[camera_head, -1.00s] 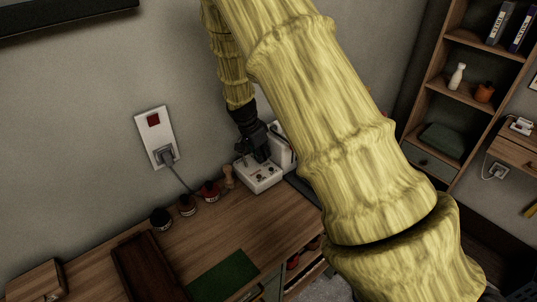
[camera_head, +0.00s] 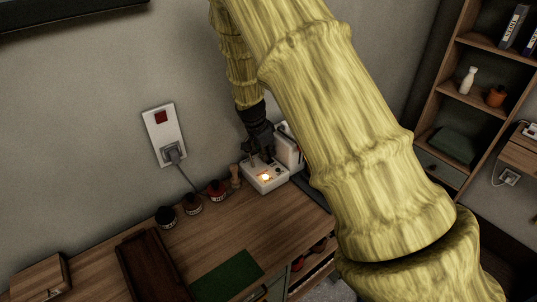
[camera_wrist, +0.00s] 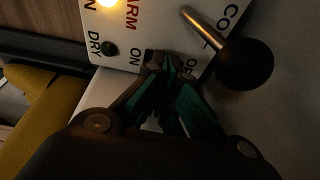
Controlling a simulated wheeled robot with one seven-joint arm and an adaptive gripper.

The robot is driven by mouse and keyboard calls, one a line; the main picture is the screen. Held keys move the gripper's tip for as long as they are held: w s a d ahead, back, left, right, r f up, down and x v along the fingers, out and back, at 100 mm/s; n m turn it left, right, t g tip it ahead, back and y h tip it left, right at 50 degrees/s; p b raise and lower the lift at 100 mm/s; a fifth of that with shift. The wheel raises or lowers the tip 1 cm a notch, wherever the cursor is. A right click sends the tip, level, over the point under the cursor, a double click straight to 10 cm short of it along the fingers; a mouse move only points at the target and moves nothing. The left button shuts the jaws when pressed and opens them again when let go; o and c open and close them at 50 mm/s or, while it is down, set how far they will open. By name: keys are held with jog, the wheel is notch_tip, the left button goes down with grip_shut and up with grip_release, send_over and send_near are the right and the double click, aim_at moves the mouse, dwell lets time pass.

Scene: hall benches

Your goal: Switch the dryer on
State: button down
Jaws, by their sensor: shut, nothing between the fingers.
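The dryer's white control box (camera_head: 280,183) sits at the back right of the wooden bench, against the wall. An orange-yellow lamp on it glows, also in the wrist view (camera_wrist: 106,3). In the wrist view its panel (camera_wrist: 165,28) carries lettering, partly cut off, including "DRY", "ARM" and "ON". A small dark green lamp (camera_wrist: 109,48) beside "DRY" looks unlit. A metal lever with a black ball knob (camera_wrist: 245,64) leans over the panel's right part. My gripper (camera_head: 262,157) is shut and empty, its fingertips (camera_wrist: 167,64) close over the panel's lower edge by "ON"; contact is unclear.
A wall socket plate (camera_head: 163,130) with a red switch and plugged cord is left of the box. Several small jars (camera_head: 191,204) and a wooden peg figure (camera_head: 235,176) stand left of it. A dark tray (camera_head: 150,268) and green mat (camera_head: 227,276) lie nearer.

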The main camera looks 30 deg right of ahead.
jog(key=shift+s+r+p, duration=0.1)
jog(key=shift+r+p, duration=0.35)
jog(key=shift+r, duration=0.15)
jog(key=s+p+v, duration=0.2)
jog(key=p+v, duration=0.2)
jog(key=v, duration=0.4)
jog(key=shift+r+p, duration=0.3)
jog(key=shift+p, duration=0.1)
